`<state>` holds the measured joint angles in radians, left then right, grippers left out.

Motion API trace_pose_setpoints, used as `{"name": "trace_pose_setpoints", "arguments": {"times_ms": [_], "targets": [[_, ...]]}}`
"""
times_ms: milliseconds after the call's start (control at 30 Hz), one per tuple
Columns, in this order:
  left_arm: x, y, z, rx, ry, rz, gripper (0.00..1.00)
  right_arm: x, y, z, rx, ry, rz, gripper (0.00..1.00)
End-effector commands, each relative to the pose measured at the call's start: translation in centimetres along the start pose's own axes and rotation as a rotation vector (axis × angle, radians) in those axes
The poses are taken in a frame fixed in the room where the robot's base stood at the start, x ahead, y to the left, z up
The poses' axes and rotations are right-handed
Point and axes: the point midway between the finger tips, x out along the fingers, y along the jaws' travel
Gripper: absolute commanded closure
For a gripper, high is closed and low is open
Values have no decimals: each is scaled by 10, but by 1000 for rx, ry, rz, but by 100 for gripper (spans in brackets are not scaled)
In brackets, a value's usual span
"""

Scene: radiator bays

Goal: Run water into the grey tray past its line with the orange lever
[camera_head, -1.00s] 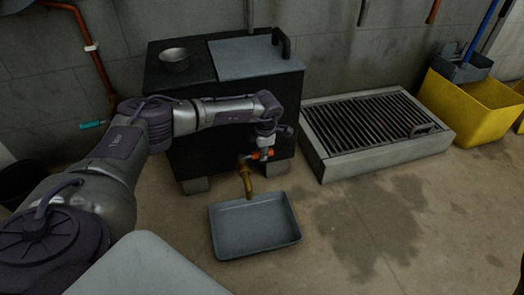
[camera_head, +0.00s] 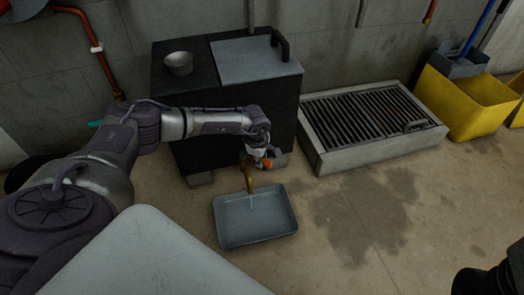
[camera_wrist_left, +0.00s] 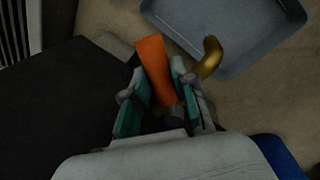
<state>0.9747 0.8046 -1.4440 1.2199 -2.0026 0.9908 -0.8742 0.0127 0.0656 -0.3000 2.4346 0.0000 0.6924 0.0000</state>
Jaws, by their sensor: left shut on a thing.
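The grey tray (camera_head: 256,232) lies on the floor below the brass spout (camera_head: 249,178). The orange lever (camera_head: 266,163) is at the tap on the front of the black cabinet. My left gripper (camera_head: 262,154) is at the lever, and in the left wrist view the gripper (camera_wrist_left: 160,90) has its fingers shut on the orange lever (camera_wrist_left: 154,62). The spout (camera_wrist_left: 211,55) and tray (camera_wrist_left: 225,35) show just beyond the fingers. A dark part of my right arm shows at the lower right; its gripper is out of view.
The black cabinet (camera_head: 225,128) carries a metal bowl (camera_head: 179,63) and a grey lid (camera_head: 250,62). A grated floor drain (camera_head: 370,125) and a yellow bin (camera_head: 465,105) stand to the right. Wet-looking dark floor lies right of the tray.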

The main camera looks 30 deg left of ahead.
Motion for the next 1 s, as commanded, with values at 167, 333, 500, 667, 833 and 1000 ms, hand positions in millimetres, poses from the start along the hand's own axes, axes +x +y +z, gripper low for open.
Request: {"name": "trace_pose_setpoints", "arguments": {"times_ms": [167, 333, 500, 667, 833, 1000], "targets": [[-3, -7, -1, 94, -20, -1, 100, -2, 1, 1, 3, -21, 8, 6], [-3, -11, -2, 151, -31, -2, 100, -4, 1, 1, 4, -31, 13, 6], [-2, -12, -2, 177, -36, -1, 100, -5, 1, 0, 5, -33, 14, 6], [-2, -12, -2, 184, -37, -1, 100, -6, 1, 0, 5, -32, 14, 6], [-2, -12, -2, 183, -37, -1, 100, -6, 1, 0, 5, -32, 14, 6], [-2, -12, -2, 182, -37, -1, 59, -6, 1, 1, 5, -33, 15, 6]]}}
